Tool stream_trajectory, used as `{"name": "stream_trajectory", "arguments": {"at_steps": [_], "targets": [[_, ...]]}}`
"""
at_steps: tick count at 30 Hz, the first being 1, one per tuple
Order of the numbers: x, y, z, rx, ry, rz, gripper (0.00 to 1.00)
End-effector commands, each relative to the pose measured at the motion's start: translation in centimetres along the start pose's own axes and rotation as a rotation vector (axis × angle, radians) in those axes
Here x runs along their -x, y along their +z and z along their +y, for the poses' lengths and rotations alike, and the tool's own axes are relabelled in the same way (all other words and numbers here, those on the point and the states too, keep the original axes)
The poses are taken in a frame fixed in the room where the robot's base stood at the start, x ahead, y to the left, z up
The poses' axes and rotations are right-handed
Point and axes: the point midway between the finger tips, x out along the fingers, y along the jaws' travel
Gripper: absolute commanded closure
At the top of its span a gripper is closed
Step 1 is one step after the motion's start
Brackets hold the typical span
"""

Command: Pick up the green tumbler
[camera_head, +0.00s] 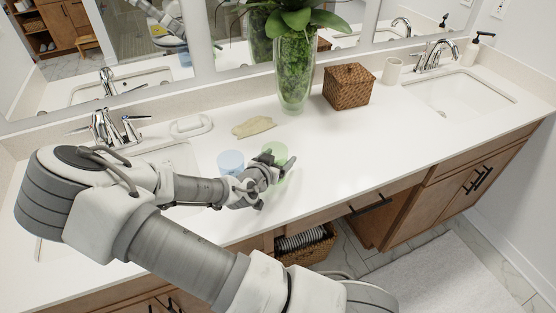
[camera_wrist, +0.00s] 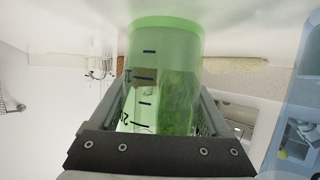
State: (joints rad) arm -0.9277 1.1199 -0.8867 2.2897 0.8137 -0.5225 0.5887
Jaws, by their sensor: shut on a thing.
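The green tumbler (camera_head: 277,152) is at the middle of the white counter, partly hidden by my gripper. In the wrist view the clear green tumbler (camera_wrist: 165,45), with dark marks on its side, fills the space between the two fingers. My gripper (camera_head: 270,166) is shut on it from the front left; it also shows in the wrist view (camera_wrist: 160,100). The tumbler's end lies close against the white surface at the top of the wrist view; I cannot tell whether it touches.
A blue tumbler (camera_head: 231,162) stands just left of the green one and also shows in the wrist view (camera_wrist: 297,120). Behind are a yellowish sponge-like piece (camera_head: 254,127), a plant vase (camera_head: 294,80) and a wicker box (camera_head: 349,86). The counter to the right is clear.

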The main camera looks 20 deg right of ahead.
Motion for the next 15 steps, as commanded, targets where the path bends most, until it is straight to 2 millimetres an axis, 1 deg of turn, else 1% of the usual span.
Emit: {"name": "stream_trajectory", "arguments": {"at_steps": [8, 15], "targets": [[0.6, -1.5, 0.0, -0.003, -0.001, 0.001, 0.82], [1.7, -3.8, 0.2, -0.004, 0.0, -0.001, 0.82]]}}
